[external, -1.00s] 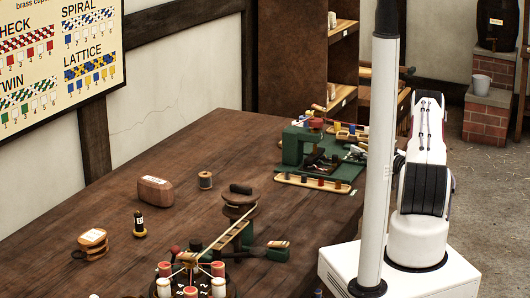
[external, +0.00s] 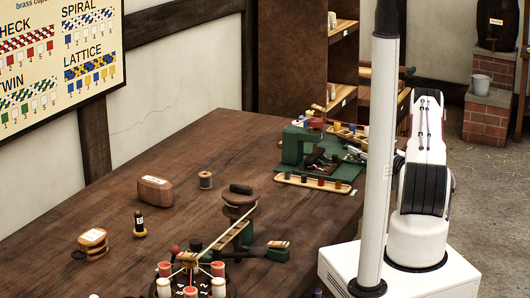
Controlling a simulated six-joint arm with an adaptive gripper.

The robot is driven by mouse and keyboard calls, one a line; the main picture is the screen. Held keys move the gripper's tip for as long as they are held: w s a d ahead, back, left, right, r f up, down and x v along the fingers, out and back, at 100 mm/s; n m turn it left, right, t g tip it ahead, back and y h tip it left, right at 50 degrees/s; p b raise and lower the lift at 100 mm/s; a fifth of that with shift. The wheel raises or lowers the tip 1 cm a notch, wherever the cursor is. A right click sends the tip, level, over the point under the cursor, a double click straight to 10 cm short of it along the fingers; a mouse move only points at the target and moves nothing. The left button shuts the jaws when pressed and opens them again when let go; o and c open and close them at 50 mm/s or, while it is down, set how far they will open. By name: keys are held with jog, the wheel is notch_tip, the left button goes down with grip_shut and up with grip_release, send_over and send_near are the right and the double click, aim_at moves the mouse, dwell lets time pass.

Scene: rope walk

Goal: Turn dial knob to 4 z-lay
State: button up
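A green machine (external: 293,146) stands at the far right end of the bench, with a reddish round piece (external: 316,123) on top and a small brown upright piece by it. I cannot make out which part is the dial knob, nor any numbers. My gripper (external: 354,154) is at the right side of this machine, small and dark and partly lost among its parts. I cannot tell whether it touches anything or whether its fingers are open.
A tray of coloured spools (external: 313,182) lies in front of the machine. A wooden winder (external: 240,208), a spool carousel (external: 190,278), a brown block (external: 155,190) and a small spool (external: 205,180) stand on the bench (external: 110,215). The bench's middle is mostly clear.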

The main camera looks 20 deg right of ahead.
jog(key=v, duration=1.2)
jog(key=shift+r, duration=0.1)
jog(key=shift+w, duration=0.15)
jog(key=shift+w+d+n+g+y, duration=0.15)
jog(key=shift+w+n+g+y, duration=0.1)
jog(key=shift+w+n+y, duration=0.4)
jog(key=shift+w+d+n+g+y, duration=0.15)
jog(key=shift+w+n+g+y, duration=0.15)
jog(key=shift+w+y, duration=0.55)
jog(key=shift+w+d+f+n+g+y, duration=0.1)
jog(key=shift+w+f+n+g+y, duration=0.1)
jog(key=shift+w+n+g+y, duration=0.25)
jog(key=shift+w+d+f+n+g+y, duration=0.15)
jog(key=shift+w+n+g+y, duration=0.2)
jog(key=shift+n+y, duration=0.2)
jog(key=shift+w+a, duration=0.1)
jog(key=shift+x, duration=3.9)
